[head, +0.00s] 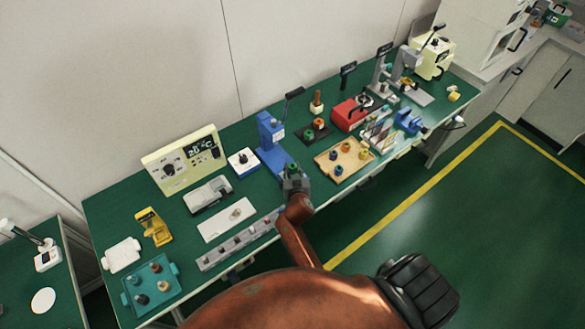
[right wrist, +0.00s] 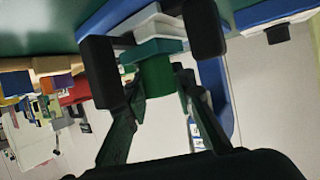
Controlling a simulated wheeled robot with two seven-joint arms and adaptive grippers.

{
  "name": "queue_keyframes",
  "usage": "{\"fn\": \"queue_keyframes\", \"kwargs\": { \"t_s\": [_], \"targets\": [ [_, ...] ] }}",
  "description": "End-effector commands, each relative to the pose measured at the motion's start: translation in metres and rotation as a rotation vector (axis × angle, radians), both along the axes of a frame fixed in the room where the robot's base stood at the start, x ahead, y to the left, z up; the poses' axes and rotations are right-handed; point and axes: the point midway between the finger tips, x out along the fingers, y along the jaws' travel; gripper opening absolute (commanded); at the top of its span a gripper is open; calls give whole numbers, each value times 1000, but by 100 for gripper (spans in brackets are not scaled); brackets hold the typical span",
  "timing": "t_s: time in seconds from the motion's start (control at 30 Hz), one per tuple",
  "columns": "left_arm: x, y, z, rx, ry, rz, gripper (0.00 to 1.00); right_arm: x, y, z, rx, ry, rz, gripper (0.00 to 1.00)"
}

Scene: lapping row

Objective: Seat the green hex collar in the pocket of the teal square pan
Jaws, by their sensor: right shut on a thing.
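My right gripper (head: 294,181) is at the foot of the blue press in the head view. In the right wrist view my right gripper (right wrist: 153,52) is shut on the green hex collar (right wrist: 158,78), whose green body shows between the dark fingers. A flat dark-teal piece (right wrist: 172,46), which looks like the teal square pan, lies directly beyond the collar, in front of a white block. I cannot tell whether the collar is in its pocket or only against it. In the head view the gripper hides most of this spot. My left gripper is not in view.
The blue press (head: 268,135) stands just behind the gripper. A wooden tray (head: 325,157) with several small parts is to the right, a grey slotted strip (head: 207,264) and white plate (head: 213,232) to the left. A teal tray (head: 173,287) holds several parts at far left.

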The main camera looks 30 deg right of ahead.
Motion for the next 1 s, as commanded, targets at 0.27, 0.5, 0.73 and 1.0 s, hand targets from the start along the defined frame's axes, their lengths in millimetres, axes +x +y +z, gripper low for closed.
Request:
{"fn": "queue_keyframes", "kwargs": {
  "t_s": [0.27,0.5,0.73,1.0],
  "targets": [
    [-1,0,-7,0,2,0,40,0,1,-8,2,-1,0,0],
    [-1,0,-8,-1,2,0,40,0,2,-10,6,1,-1,32],
    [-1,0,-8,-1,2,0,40,0,2,-10,8,2,-1,44],
    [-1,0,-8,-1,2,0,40,-1,2,-11,8,3,-2,44]
  ]
}}
